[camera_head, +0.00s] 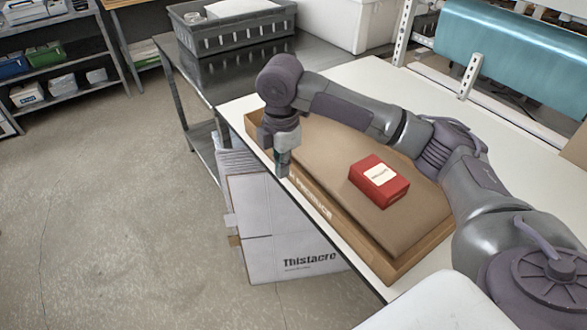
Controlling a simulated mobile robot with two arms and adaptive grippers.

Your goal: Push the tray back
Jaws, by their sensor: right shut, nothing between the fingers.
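A shallow brown tray (401,268) lies on the white table, along its left edge. A red box (379,181) with a white label lies in the tray. My right arm reaches in from the lower right and across the far part of the tray. My right gripper (283,167) is shut and empty, pointing down at the tray's left long side, near its far end. I cannot tell whether the fingertips touch the tray wall. The gripper hides part of that wall. My left gripper is out of view.
The white table top (375,78) is bare behind my arm. A grey crate (232,35) stands on a metal table at the back. A white carton marked Thistacre (280,225) stands below the table's left edge. A blue roll (510,45) is at the upper right.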

